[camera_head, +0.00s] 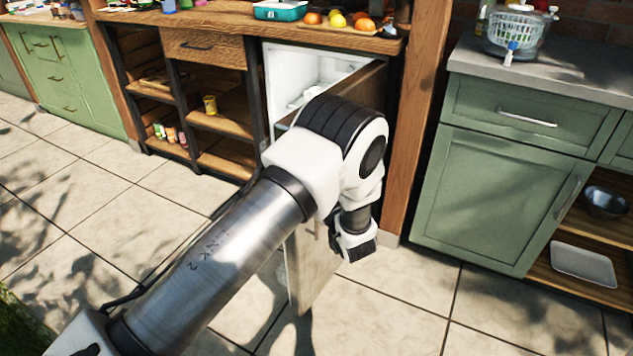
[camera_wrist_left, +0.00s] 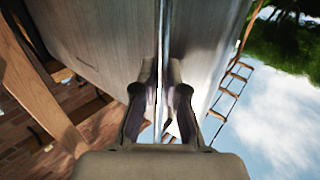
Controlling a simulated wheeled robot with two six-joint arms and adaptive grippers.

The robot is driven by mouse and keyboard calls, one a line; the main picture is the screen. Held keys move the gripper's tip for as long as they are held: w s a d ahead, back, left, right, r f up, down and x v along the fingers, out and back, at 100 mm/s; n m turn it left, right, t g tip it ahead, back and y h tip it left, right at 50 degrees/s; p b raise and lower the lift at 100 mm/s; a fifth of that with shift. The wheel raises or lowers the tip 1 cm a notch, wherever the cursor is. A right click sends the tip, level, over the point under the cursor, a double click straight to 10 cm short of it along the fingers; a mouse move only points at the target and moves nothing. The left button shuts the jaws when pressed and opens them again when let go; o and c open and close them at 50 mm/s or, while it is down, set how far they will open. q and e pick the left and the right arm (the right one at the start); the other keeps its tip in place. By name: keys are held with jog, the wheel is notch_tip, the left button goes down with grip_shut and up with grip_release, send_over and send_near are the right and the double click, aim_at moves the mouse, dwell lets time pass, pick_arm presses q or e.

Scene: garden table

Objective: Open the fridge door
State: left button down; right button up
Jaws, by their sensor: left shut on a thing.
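The fridge (camera_head: 292,62) is built in under the wooden counter, its white interior showing. Its door (camera_head: 312,268) stands open, swung out toward me with its hinge side at the right; my arm covers much of it. My left arm reaches across the door. In the wrist view the fingers of my left gripper (camera_wrist_left: 161,85) are closed around a thin bright vertical bar, the door handle (camera_wrist_left: 163,25), against the metallic door (camera_wrist_left: 105,40). In the head view the fingertips are hidden. My right gripper is not in view.
Open wooden shelves (camera_head: 212,122) with a yellow cup stand left of the fridge. A wooden post (camera_head: 416,120) and a green cabinet (camera_head: 500,190) stand close at the right. Fruit (camera_head: 338,20) and a teal container (camera_head: 280,10) sit on the counter. The tiled floor in front is clear.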

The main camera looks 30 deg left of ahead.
pick_arm(q)
jog(key=shift+d, duration=0.15)
jog(key=c, duration=1.2)
grip_release()
jog(key=shift+w, duration=0.1)
jog(key=shift+d, duration=0.1)
jog(key=v, duration=0.7)
jog(key=shift+d, duration=0.15)
